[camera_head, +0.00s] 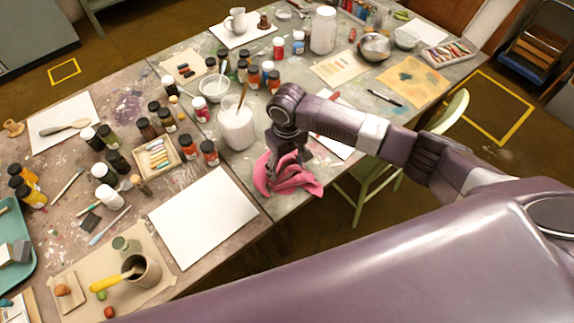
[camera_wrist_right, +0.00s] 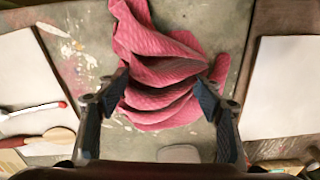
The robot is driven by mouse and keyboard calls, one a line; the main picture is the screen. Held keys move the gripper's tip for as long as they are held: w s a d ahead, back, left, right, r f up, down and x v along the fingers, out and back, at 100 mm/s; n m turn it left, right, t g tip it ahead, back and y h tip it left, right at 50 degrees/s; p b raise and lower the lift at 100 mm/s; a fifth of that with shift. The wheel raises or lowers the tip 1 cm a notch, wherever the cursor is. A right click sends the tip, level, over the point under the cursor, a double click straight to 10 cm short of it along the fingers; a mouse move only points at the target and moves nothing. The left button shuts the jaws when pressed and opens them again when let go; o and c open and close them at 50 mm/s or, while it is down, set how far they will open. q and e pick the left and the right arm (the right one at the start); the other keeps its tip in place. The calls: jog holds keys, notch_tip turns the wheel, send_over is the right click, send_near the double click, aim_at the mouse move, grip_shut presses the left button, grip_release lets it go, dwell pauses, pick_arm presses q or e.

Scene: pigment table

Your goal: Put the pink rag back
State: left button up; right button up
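The pink rag (camera_head: 290,180) lies crumpled at the front edge of the grey table (camera_head: 245,170), right of a blank white sheet. It fills the upper middle of the right wrist view (camera_wrist_right: 160,75), with several raised folds. My right gripper (camera_head: 283,167) is right over the rag, pointing down. In the wrist view my right gripper (camera_wrist_right: 166,88) has its fingers wide apart, one on each side of the folds. The fingertips are close to the cloth; I cannot tell whether they touch it. My left gripper is not in view.
A white jar (camera_head: 236,128) with a brush stands just behind the rag. Small paint bottles (camera_head: 209,152) stand to its left. A blank sheet (camera_head: 203,216) lies left of it. A green chair (camera_head: 368,180) stands at the table edge on the right.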

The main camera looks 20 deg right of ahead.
aim_at(287, 167)
jog(key=o, duration=0.4)
jog(key=shift+o, duration=0.2)
notch_tip(287, 167, up, 12)
jog(key=b, duration=0.1)
jog(key=shift+r+b, duration=0.15)
jog(key=shift+b, duration=0.15)
dwell(0.3)
